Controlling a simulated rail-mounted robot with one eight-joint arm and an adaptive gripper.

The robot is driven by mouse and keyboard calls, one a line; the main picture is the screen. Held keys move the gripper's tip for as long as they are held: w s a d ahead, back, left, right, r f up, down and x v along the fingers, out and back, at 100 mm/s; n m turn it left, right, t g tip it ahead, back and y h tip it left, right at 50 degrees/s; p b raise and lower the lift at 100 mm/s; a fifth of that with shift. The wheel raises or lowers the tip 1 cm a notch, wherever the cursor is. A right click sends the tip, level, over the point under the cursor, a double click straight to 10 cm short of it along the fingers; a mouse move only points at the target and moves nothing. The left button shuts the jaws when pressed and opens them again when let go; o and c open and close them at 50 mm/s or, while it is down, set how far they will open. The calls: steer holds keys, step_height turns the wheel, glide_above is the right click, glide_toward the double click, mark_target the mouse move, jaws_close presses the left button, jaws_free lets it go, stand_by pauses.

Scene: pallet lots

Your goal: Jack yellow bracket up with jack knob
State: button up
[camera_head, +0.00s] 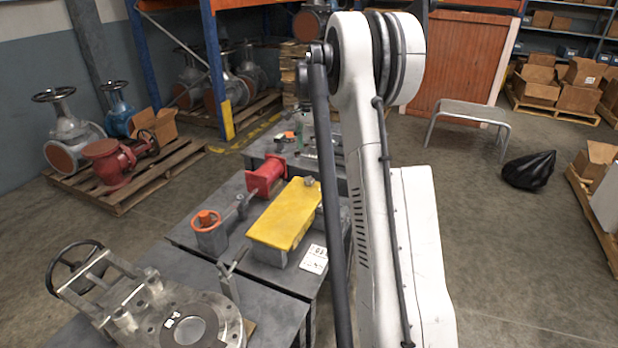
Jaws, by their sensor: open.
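The yellow bracket (284,216) is a flat, tilted plate on grey supports on the middle dark table, left of my white arm. An orange-red ring-shaped knob (207,218) sits on top of a grey block just left of the bracket; it looks like the jack knob, but I cannot be sure. The knob and the bracket are apart in the picture. I cannot tell whether the grey parts between them touch the bracket. My arm stands in the foreground and covers the table's right side. My gripper is not in view.
A red flanged part (265,175) stands behind the bracket. A white label card (314,259) lies at its front right. A grey valve with a handwheel (150,306) is on the near table. A metal step bench (466,112) and black bag (529,170) stand on open floor right.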

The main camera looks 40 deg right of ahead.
mark_target(309, 178)
step_height(309, 178, down, 13)
steer(key=n+b, duration=0.1)
steer(key=n, duration=2.4)
steer(key=shift+r+n+b, duration=0.1)
steer(key=shift+n+b, duration=0.2)
steer(key=c, duration=1.1)
